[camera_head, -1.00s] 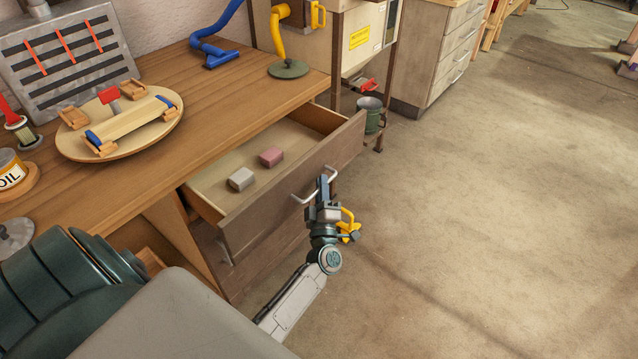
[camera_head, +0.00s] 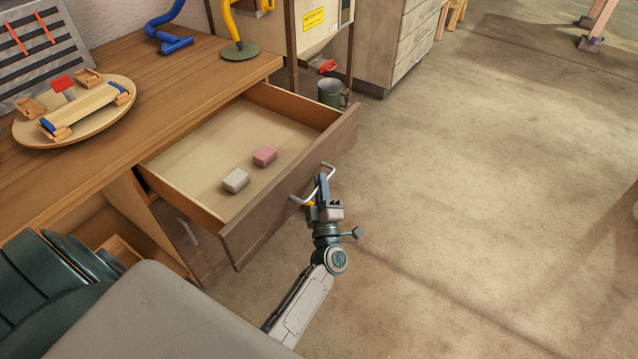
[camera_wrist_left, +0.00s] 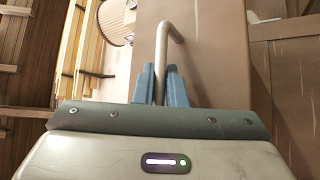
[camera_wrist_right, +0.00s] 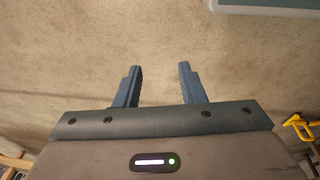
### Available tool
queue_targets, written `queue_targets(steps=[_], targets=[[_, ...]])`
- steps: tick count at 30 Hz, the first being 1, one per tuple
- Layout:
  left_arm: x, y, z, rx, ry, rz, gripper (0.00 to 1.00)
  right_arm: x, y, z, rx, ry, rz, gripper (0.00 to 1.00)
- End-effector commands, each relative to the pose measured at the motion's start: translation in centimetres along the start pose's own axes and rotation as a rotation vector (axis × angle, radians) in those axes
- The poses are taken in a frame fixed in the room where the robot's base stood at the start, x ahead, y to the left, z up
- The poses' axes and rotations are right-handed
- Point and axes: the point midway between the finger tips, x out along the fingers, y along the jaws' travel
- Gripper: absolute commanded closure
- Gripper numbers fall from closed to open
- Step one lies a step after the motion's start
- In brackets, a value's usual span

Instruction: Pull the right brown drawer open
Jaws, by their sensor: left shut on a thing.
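The right brown drawer (camera_head: 262,225) stands well open from the workbench in the head view, its pale inside showing. Its bent metal handle (camera_head: 297,199) is on the front face. My left gripper (camera_head: 322,183) is shut on this handle. In the left wrist view the blue fingers (camera_wrist_left: 160,84) sit on either side of the handle bar (camera_wrist_left: 162,45), with the brown drawer front (camera_wrist_left: 215,55) beside it. My right gripper (camera_wrist_right: 160,86) shows in the right wrist view, with its fingers apart and nothing between them, above the floor.
A white block (camera_head: 235,181) and a pink block (camera_head: 265,156) lie in the drawer. A green mug (camera_head: 330,93) stands beyond the drawer's far end. The bench top (camera_head: 190,95) holds a round board (camera_head: 30,133). The floor (camera_head: 480,190) to the right is clear.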

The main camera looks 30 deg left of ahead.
Motion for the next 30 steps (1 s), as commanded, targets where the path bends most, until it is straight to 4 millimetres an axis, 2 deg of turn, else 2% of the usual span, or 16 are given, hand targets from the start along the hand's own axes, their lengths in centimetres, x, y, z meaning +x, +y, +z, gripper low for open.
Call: queue_targets(steps=[8, 9, 12, 20, 23, 24, 30], targets=[[-0.1, -0.1, 0.0, 0.0, 0.0, -0.002, 1.0, 0.0, -0.2, 0.0, 0.002, 0.001, -0.002, 0.64], [-0.1, -0.1, 0.0, 0.0, 0.0, -0.002, 0.83, 0.0, -0.2, 0.0, 0.002, 0.001, -0.002, 0.64], [-0.1, -0.1, 0.0, -0.001, 0.0, -0.001, 0.67, 0.0, -0.1, 0.0, 0.002, 0.0, -0.002, 0.64], [-0.1, 0.0, 0.0, -0.001, 0.0, -0.001, 0.67, 0.2, -0.1, 0.2, 0.001, -0.006, -0.002, 0.64], [-0.7, -0.1, 0.1, -0.002, 0.0, -0.002, 0.67, 0.3, -0.1, 0.3, 0.0, -0.009, -0.001, 0.64], [-1.2, -0.1, 0.1, -0.002, 0.0, -0.002, 0.67, 0.3, 0.0, 0.3, 0.0, -0.011, 0.0, 0.64], [-5.1, -0.3, 0.1, -0.001, -0.001, -0.005, 0.67, -2.6, 0.1, -1.8, -0.004, 0.026, 0.003, 0.64]])
